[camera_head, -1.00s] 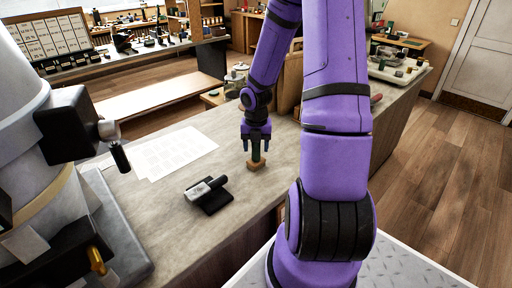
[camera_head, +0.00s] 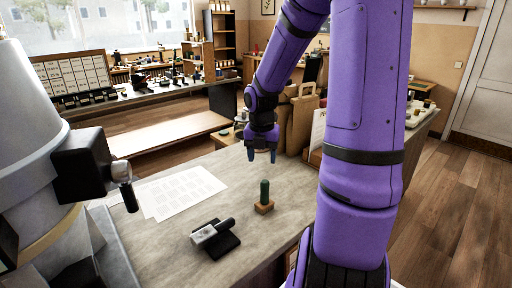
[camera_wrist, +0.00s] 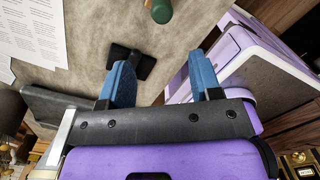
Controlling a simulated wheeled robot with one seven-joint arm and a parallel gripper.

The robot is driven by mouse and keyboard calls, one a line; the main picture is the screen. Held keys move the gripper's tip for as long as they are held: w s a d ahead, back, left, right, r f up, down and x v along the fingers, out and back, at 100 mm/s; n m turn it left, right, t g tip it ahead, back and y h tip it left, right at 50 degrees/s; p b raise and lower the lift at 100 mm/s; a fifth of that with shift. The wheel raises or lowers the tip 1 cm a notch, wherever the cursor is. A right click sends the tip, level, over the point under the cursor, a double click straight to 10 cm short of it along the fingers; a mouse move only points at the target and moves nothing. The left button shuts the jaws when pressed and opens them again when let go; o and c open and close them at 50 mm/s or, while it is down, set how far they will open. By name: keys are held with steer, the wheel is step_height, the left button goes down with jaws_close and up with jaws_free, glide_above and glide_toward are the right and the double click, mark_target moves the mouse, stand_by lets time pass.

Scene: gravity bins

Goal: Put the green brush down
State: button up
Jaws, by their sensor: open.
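The green brush (camera_head: 264,190) stands upright on the grey counter (camera_head: 215,178), its green handle up and its tan block base (camera_head: 264,207) down on the surface. In the wrist view the green handle top (camera_wrist: 161,11) shows at the upper edge, beyond the fingertips. My gripper (camera_head: 262,156) is open and empty, above and a little behind the brush, clear of it. Its blue fingers (camera_wrist: 164,85) stand apart in the wrist view with nothing between them.
A black stand with a silver and black tool (camera_head: 214,236) lies in front of the brush. White printed sheets (camera_head: 178,192) lie to the left. A brown paper bag (camera_head: 300,118) stands behind on the right. A large grey machine (camera_head: 45,170) fills the left side.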

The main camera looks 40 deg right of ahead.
steer(key=s+a+r+m+t, duration=0.2)
steer(key=s+a+r+m, duration=0.5)
steer(key=m, duration=0.5)
steer(key=s+a+r+m+t, duration=0.3)
steer(key=s+a+r+m, duration=0.5)
steer(key=a+r+m, duration=0.4)
steer(key=shift+s+a+m, duration=0.25)
steer(key=shift+a+m, duration=0.15)
steer(key=shift+a, duration=0.05)
steer(key=shift+o, duration=0.4)
steer(key=shift+w, duration=0.1)
